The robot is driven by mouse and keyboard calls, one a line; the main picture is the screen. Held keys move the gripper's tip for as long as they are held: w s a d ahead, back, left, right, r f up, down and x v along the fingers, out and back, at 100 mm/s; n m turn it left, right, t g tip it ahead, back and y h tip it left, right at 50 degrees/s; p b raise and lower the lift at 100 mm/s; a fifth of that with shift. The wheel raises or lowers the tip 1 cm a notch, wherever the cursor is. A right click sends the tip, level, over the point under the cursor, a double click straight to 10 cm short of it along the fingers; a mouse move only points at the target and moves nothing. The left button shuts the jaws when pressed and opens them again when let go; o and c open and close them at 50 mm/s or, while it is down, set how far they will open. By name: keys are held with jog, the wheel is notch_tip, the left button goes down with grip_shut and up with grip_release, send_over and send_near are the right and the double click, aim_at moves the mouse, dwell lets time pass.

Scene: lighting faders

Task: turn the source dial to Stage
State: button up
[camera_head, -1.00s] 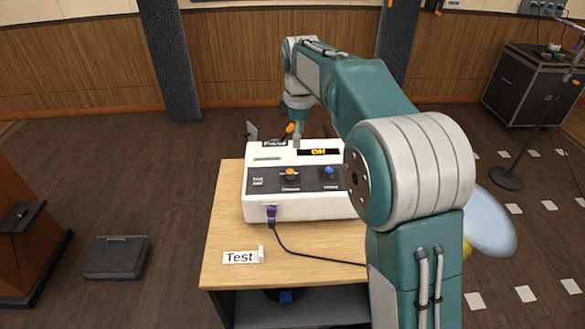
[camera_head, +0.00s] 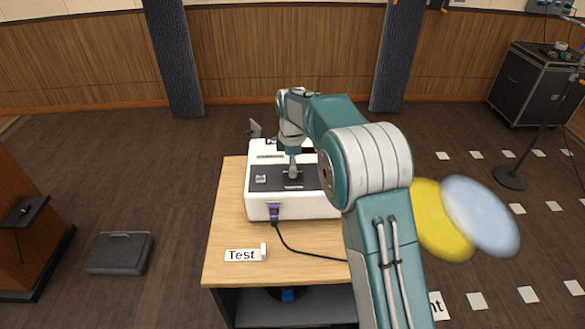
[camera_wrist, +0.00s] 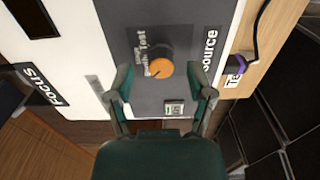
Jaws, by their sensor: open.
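The white control box (camera_head: 258,209) sits on the wooden desk, with a dark panel on top. In the wrist view, the source dial (camera_wrist: 160,67) is an orange knob beside the "Source" label (camera_wrist: 210,50). Small position words stand next to it; one seems to read "Test", the others are hard to read. My gripper (camera_head: 292,172) is over the dial and hides it in the head view. In the wrist view, my open gripper (camera_wrist: 162,74) has one finger on each side of the dial, apart from it.
A purple plug (camera_head: 274,212) with a black cable sits at the box's front. A "Test" card (camera_head: 243,255) stands on the desk (camera_head: 225,235). A "Focus" label (camera_wrist: 38,85) shows in the wrist view. My arm hides the box's right side. Blurred yellow and blue discs (camera_head: 480,215) are at right.

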jog(key=shift+f, duration=0.55)
grip_shut()
jog(key=m, duration=0.4)
jog(key=shift+m, duration=2.4)
